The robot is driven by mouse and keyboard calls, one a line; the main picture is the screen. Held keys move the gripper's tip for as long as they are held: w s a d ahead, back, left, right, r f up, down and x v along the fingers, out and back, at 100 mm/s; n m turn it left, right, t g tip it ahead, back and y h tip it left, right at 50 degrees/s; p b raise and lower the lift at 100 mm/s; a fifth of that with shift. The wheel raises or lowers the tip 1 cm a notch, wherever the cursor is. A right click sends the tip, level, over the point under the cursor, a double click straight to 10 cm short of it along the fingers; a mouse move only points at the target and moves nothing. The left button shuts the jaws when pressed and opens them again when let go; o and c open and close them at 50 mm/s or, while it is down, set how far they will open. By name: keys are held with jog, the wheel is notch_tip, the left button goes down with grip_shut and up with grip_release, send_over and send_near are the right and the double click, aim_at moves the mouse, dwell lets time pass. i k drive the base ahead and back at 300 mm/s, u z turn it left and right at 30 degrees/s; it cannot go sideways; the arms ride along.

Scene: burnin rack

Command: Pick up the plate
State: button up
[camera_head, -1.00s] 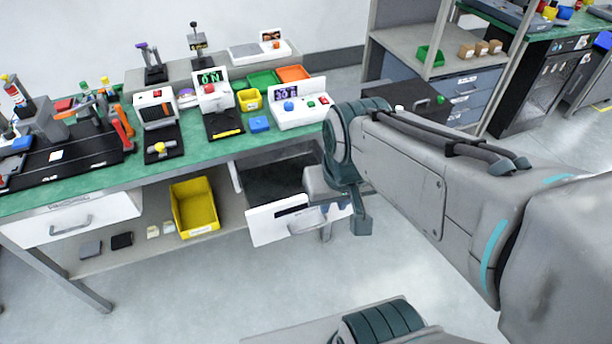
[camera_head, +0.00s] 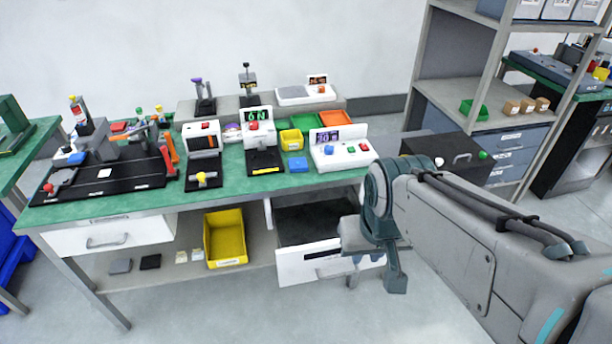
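No single thing is clearly the plate. A flat grey square piece (camera_head: 120,266) and a flat black square piece (camera_head: 150,262) lie on the lower shelf under the green workbench (camera_head: 100,202). A small blue flat block (camera_head: 298,165) lies on the bench top. My gripper (camera_head: 393,280) hangs at the end of my arm, in front of the bench's right end, beside the pulled-out drawer (camera_head: 298,266). It is apart from the flat pieces.
A yellow bin (camera_head: 225,240) and small pale blocks (camera_head: 188,256) share the lower shelf. Several test devices and bins crowd the bench top. A black box (camera_head: 450,158) and a grey shelf rack (camera_head: 465,75) stand at right. The floor in front is clear.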

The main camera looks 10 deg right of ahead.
aim_at(296, 164)
jog(key=u, duration=2.05)
jog(key=i, duration=1.25)
jog(key=z, duration=3.45)
jog(key=i, duration=0.5)
